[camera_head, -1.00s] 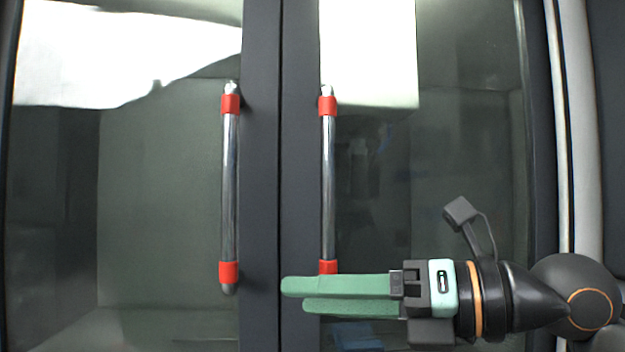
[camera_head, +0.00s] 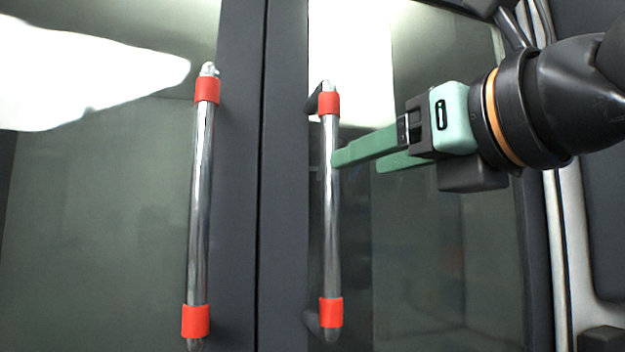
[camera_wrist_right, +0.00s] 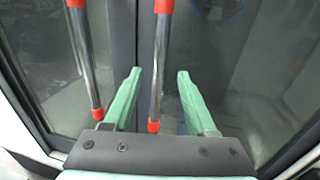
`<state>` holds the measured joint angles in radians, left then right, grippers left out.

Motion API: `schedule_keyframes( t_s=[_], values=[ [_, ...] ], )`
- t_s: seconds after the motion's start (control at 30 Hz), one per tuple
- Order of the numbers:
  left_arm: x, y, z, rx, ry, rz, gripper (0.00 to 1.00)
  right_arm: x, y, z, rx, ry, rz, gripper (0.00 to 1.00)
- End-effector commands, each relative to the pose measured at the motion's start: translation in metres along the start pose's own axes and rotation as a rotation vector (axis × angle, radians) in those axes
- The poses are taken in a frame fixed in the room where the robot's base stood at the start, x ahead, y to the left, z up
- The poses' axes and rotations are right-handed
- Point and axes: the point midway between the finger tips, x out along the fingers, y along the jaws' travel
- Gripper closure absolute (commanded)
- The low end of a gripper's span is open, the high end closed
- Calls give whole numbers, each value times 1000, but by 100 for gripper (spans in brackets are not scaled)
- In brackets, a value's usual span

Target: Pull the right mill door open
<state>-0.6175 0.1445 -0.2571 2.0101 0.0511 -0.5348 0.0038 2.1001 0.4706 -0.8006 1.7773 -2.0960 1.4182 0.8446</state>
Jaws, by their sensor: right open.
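The right mill door (camera_head: 440,260) is a dark-framed glass panel. Its handle (camera_head: 331,225) is an upright chrome bar with red bands near both ends. My right gripper (camera_head: 358,163) has green fingers and comes in from the right at the handle's upper half. The nearer fingertip meets the bar's right edge in the picture; I cannot tell whether it touches. In the right wrist view the gripper (camera_wrist_right: 159,73) is open, and the right handle (camera_wrist_right: 159,65) appears between its fingers, with nothing clamped. My left gripper is not in view.
The left door (camera_head: 100,220) has a matching chrome handle (camera_head: 200,200) with red bands, close left of the seam. Dark door frames meet between the handles. A pale vertical edge (camera_head: 560,260) borders the right door.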

Motion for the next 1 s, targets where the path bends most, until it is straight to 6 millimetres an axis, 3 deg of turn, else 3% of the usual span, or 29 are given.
schedule_keyframes(
  t_s=[0.5,0.7,1.0],
  values=[
    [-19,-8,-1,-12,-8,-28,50,97,1,1,1,5,4,43],
    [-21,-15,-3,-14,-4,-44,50,114,1,-1,0,5,3,43],
    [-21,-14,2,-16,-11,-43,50,116,1,-2,0,3,5,43]
  ],
)
